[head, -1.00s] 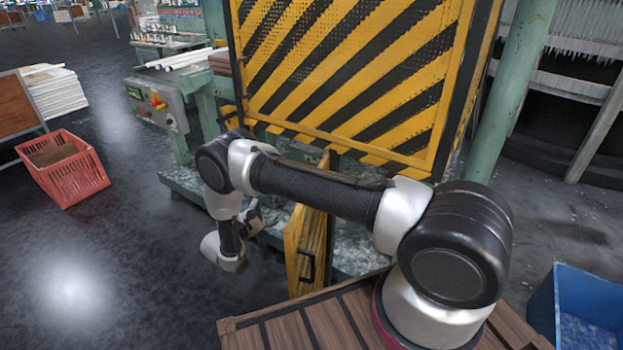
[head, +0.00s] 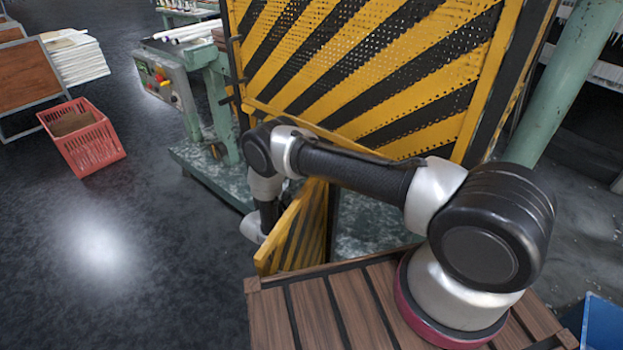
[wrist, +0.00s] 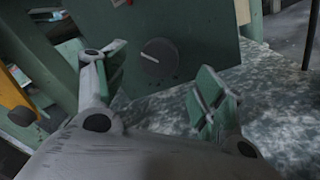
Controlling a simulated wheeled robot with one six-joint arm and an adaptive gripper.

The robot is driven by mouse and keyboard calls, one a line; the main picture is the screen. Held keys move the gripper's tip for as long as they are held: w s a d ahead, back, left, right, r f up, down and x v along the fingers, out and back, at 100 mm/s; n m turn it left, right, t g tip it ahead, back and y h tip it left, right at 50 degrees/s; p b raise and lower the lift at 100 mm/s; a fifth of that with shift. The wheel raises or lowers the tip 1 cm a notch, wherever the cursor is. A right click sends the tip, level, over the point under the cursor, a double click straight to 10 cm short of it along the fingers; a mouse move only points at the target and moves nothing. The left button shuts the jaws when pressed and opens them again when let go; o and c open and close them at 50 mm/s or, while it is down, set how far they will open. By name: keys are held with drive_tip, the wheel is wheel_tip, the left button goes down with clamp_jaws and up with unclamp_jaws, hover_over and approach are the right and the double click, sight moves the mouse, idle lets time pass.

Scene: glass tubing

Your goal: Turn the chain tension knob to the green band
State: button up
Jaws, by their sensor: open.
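In the wrist view a dark round knob (wrist: 160,58) with a pale pointer line sits on a green machine panel (wrist: 200,25). The pointer slants toward the left. I cannot make out a green band around the knob. My gripper (wrist: 165,95) is open and empty, with one finger left of the knob and one to its lower right. The fingers look apart from the knob. In the head view the end of my arm is hidden behind the small open yellow door, and the knob does not show.
The small yellow-and-black door (head: 300,232) stands open close to my arm. A large striped guard panel (head: 370,70) rises behind it. A control box (head: 165,82) is on the machine at left. A red crate (head: 82,140) stands on the open floor.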

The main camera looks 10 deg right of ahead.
drive_tip(key=x, duration=0.5)
drive_tip(key=shift+c, duration=0.4)
drive_tip(key=c, duration=0.9)
